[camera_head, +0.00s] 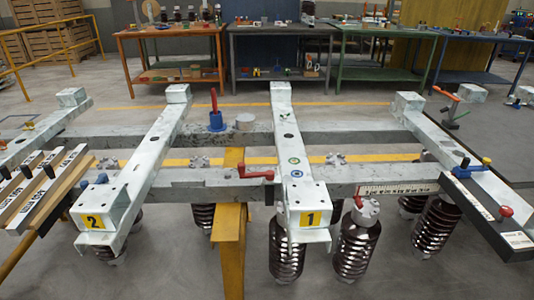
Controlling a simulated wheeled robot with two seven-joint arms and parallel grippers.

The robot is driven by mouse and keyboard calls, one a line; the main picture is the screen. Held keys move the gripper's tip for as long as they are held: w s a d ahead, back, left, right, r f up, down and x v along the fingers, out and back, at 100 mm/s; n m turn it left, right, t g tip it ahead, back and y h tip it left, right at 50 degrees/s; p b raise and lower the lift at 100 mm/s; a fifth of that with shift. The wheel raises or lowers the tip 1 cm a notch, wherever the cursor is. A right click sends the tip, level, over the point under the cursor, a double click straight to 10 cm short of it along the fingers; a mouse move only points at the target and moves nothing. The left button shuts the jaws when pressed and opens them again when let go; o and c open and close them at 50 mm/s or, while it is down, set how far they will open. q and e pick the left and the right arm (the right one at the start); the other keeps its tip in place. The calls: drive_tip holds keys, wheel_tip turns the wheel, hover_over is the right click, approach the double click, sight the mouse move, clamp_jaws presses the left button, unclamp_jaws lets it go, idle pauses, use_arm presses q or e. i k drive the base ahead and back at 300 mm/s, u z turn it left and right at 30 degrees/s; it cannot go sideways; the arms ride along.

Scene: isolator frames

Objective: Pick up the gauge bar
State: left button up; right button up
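A white bar with dark graduation marks (398,189), which looks like the gauge bar, lies along the near grey cross beam at right of centre. Its left end is close to the grey cap of a brown insulator (358,240), and its right end is near a dark tray. Several long bars with black-and-white labels (45,188) lie side by side on a rack at the far left; I cannot read their labels. Neither of my grippers shows in the head view.
White steel arms numbered 2 (93,221) and 1 (310,218) cross the beams (340,179). A red handle (257,174) sits between them. A dark tray (480,212) with a red knob (505,212) is at right. A yellow post (229,230) stands in front. Workbenches (280,30) line the back.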

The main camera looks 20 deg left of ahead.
sight(11, 205)
drive_tip(key=u, duration=2.25)
drive_tip(key=k, duration=0.4)
drive_tip(key=u, duration=1.4)
drive_tip(key=i, duration=2.3)
drive_tip(key=z, duration=1.45)
drive_tip(key=i, duration=0.3)
drive_tip(key=z, duration=0.25)
